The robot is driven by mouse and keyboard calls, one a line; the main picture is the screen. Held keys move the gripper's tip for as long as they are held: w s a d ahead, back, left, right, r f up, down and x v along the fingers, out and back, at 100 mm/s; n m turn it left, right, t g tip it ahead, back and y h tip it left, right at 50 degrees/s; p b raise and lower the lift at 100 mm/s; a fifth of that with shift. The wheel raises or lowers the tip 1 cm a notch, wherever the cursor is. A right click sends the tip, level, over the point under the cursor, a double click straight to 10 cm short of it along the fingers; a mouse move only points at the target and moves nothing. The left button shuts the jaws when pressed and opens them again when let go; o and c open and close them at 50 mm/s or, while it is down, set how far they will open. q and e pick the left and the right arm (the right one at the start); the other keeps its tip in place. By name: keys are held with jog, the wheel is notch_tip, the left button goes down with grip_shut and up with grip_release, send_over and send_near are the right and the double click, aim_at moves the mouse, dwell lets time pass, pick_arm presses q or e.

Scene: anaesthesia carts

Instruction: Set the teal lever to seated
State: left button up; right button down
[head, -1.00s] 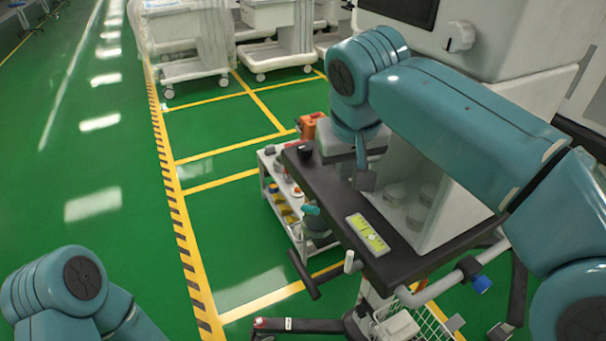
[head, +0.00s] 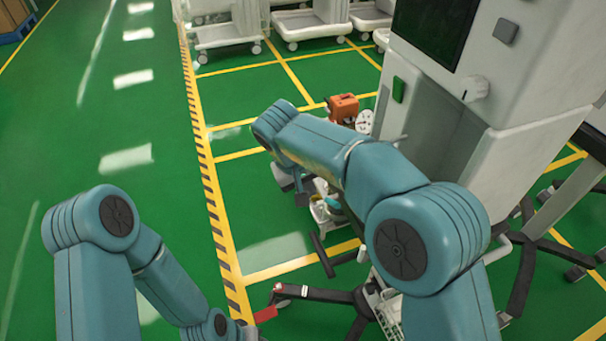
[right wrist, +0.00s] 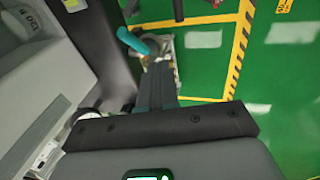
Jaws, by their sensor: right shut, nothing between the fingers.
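The teal lever (head: 331,201) shows as a small teal handle beside the cart, just right of my right gripper (head: 301,198) in the head view. In the right wrist view the teal lever (right wrist: 133,42) lies just beyond and left of the fingertips (right wrist: 160,68), slanted, with its pale mount behind it. The fingers are together with nothing between them. They look apart from the lever, though the depth gap is hard to judge. Any seated mark is not readable.
The grey anaesthesia cart (head: 445,115) stands close on the right, with a dark handle bar (head: 322,255) and wheeled legs low down. An orange item (head: 343,106) is behind my right arm. White carts stand at the back. Green floor at left is clear.

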jog(key=d+f, duration=0.1)
jog(key=d, duration=0.1)
jog(key=d+f, duration=0.1)
jog(key=shift+w+d+f, duration=0.1)
jog(key=shift+d+f, duration=0.25)
